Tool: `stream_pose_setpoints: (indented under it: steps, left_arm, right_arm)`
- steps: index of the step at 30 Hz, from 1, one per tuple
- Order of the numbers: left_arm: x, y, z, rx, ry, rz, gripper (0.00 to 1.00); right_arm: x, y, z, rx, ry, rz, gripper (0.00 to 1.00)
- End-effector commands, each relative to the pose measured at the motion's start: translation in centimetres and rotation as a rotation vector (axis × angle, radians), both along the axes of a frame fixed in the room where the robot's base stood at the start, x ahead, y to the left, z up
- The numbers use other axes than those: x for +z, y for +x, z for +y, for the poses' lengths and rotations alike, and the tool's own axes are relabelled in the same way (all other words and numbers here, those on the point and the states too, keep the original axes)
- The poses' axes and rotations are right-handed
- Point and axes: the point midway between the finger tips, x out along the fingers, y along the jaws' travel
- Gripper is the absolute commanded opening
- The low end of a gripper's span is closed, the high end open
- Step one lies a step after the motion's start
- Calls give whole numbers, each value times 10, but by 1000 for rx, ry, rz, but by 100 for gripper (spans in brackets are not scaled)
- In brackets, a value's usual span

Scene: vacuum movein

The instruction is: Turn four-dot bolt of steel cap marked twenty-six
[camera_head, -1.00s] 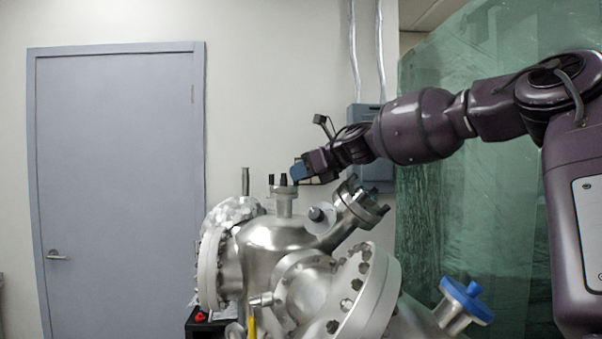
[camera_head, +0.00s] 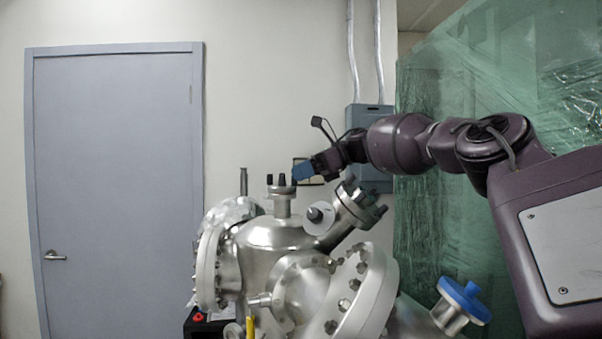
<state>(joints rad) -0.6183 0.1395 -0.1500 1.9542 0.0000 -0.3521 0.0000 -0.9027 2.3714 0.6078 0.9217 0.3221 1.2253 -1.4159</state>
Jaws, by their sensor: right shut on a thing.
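A steel vacuum chamber (camera_head: 272,236) stands in the lower middle of the head view. On its top is a small steel cap (camera_head: 281,190) on a short neck, with several dark bolts (camera_head: 270,180) standing up from it. My right gripper (camera_head: 301,172), with blue fingertips, comes in from the right and is shut at the cap's right edge, on what seems to be one of its bolts. The fingertips hide that bolt. The dot marks and the number on the cap are too small to read. My left gripper is not in view.
An angled flange with dark bolts (camera_head: 357,205) rises just right of the cap, below my right arm. A large bolted flange (camera_head: 362,296) faces front. A blue-capped port (camera_head: 464,300) is at lower right. A grey door (camera_head: 115,185) is behind at left.

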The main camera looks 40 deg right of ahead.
Motion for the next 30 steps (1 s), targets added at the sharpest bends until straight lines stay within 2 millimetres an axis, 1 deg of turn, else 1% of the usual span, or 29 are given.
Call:
stream_pose_setpoints:
  steps: [12, 19, 30]
  left_arm:
    - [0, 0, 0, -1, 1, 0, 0]
    - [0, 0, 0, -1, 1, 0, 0]
    - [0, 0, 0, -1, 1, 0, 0]
  right_arm:
    - [-2, 2, -1, 147, -2, 3, 0]
    - [-1, 3, -1, 181, -1, 3, 0]
    - [-1, 2, -1, 190, -1, 3, 0]
